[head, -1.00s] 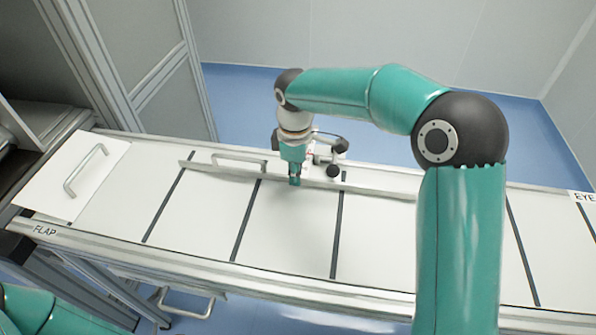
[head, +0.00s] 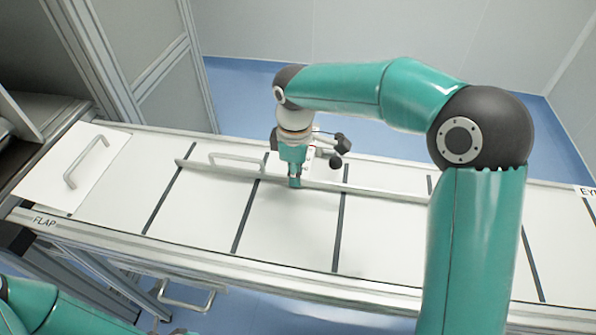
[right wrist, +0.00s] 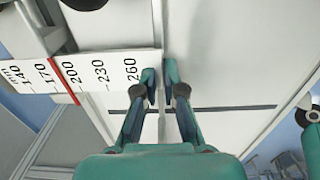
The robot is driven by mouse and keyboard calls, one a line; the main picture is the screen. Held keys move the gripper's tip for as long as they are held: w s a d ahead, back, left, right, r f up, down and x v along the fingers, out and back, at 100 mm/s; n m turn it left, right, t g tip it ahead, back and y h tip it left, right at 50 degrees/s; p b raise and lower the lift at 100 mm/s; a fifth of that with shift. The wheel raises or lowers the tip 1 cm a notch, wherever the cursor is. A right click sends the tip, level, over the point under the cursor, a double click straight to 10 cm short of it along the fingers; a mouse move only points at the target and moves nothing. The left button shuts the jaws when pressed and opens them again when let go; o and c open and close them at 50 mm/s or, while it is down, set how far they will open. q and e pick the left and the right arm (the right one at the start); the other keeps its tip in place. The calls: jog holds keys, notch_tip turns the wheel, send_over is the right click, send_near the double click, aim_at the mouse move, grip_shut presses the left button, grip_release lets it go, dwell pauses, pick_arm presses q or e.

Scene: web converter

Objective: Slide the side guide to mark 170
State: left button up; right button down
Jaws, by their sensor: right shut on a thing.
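The side guide (head: 370,193) is a long thin metal rail standing along the far part of the white bed in the head view. My right gripper (head: 295,183) points down onto it near its middle. In the right wrist view, my right gripper (right wrist: 160,75) is shut on the guide's thin edge (right wrist: 160,45). A white scale (right wrist: 105,72) there shows 140 to 260, with a red line (right wrist: 66,76) between the printed 170 and 200. The fingers are beside the 260 end. Only part of my left arm shows at the lower left, without its gripper.
A white flap plate with a handle (head: 87,162) lies at the bed's left end. Dark knobs (head: 342,139) stand behind the guide. Dark slots (head: 340,225) cross the bed, whose front part is clear.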

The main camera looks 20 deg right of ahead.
jog(key=shift+s+a, duration=0.45)
jog(key=shift+s, duration=0.2)
jog(key=c, duration=1.2)
grip_release()
